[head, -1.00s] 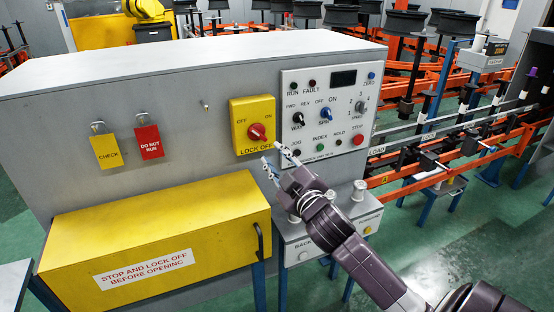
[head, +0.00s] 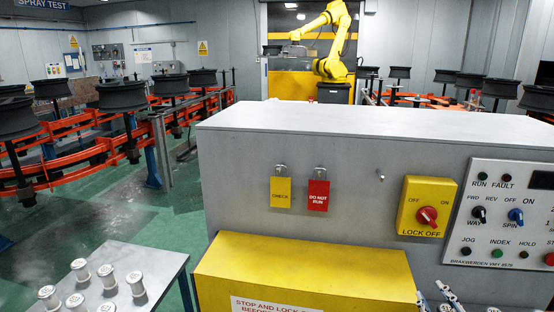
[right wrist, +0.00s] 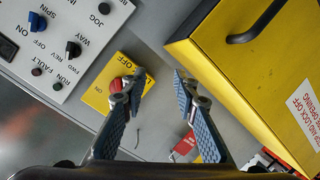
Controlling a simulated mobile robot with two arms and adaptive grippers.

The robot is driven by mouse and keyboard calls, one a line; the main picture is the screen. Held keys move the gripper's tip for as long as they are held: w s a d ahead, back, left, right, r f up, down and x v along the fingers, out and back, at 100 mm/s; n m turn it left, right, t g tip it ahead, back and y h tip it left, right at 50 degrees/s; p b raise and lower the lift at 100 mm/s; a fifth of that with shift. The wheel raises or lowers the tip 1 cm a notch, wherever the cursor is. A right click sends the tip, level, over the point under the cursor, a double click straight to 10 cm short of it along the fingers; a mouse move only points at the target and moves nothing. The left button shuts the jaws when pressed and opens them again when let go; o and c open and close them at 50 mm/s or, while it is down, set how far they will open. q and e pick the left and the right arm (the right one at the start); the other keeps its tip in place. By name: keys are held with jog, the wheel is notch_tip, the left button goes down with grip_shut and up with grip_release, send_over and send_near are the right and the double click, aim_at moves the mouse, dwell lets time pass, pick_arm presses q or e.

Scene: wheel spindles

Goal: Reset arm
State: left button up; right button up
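My right gripper (head: 434,296) shows only by its fingertips at the bottom edge of the head view, in front of the machine and below the yellow lock-off switch (head: 427,207). In the right wrist view my right gripper (right wrist: 151,88) has its two blue padded fingers spread apart with nothing between them. The lock-off switch with its red knob (right wrist: 133,80) is partly hidden behind one finger there. My left gripper is in neither view.
The grey machine (head: 350,125) has a control panel (head: 510,225) at right and a yellow cover (head: 310,265) below. A table (head: 150,258) with several white cylinders stands at left. A yellow robot arm (head: 335,40) stands behind.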

jog(key=s+a+f+m+g+y, duration=0.1)
jog(key=s+a+f+g, duration=0.3)
jog(key=s+a+f, duration=0.4)
jog(key=s+a+f+m+g+y, duration=0.1)
jog(key=s+a+f+g+y, duration=0.15)
jog(key=s+f, duration=0.55)
jog(key=s+a+f+m+g+y, duration=0.1)
jog(key=s+a+f+g, duration=0.45)
jog(key=s, duration=0.55)
jog(key=s+d+f+b+x, duration=0.1)
jog(key=s+x, duration=0.2)
jog(key=x, duration=1)
jog(key=s+d+x, duration=0.1)
jog(key=s+x, duration=0.1)
jog(key=x, duration=1)
pick_arm(q)
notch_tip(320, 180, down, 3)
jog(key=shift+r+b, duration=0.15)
jog(key=shift+b, duration=0.65)
pick_arm(e)
jog(key=s+d+f+g, duration=0.1)
jog(key=s+d+f, duration=0.1)
jog(key=s+f, duration=1.6)
jog(key=shift+s+f+h, duration=0.3)
jog(key=shift+f+h, duration=0.05)
jog(key=shift+f, duration=0.15)
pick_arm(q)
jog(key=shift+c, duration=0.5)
